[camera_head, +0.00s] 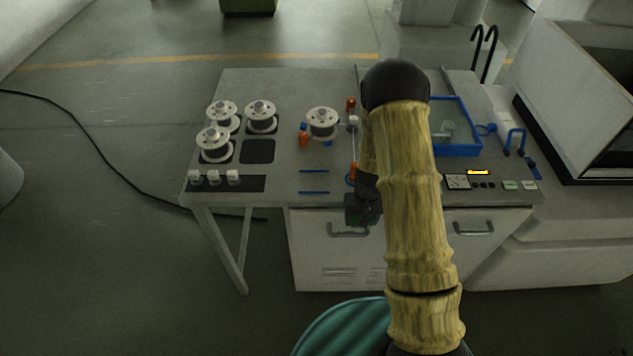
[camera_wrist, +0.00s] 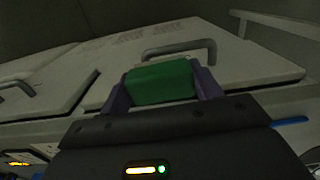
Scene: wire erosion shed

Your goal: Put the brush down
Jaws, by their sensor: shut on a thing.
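My gripper (camera_head: 362,210) hangs in front of the workbench's front edge, above a cabinet handle in the head view. In the wrist view my gripper (camera_wrist: 161,84) is shut on a green block-shaped thing, which I take to be the brush (camera_wrist: 160,82). It sits between the two dark purple fingers. No bristles show, and the dark gripper body hides its lower part. In the head view the brush is too dark to make out clearly.
The grey workbench (camera_head: 275,90) carries white spools (camera_head: 322,122) on the left and middle, small white blocks (camera_head: 214,178) at front left and a blue tray (camera_head: 462,151) at right. Two thin blue rods (camera_head: 314,192) lie near the front edge. Cabinet handles (camera_head: 348,231) stick out below.

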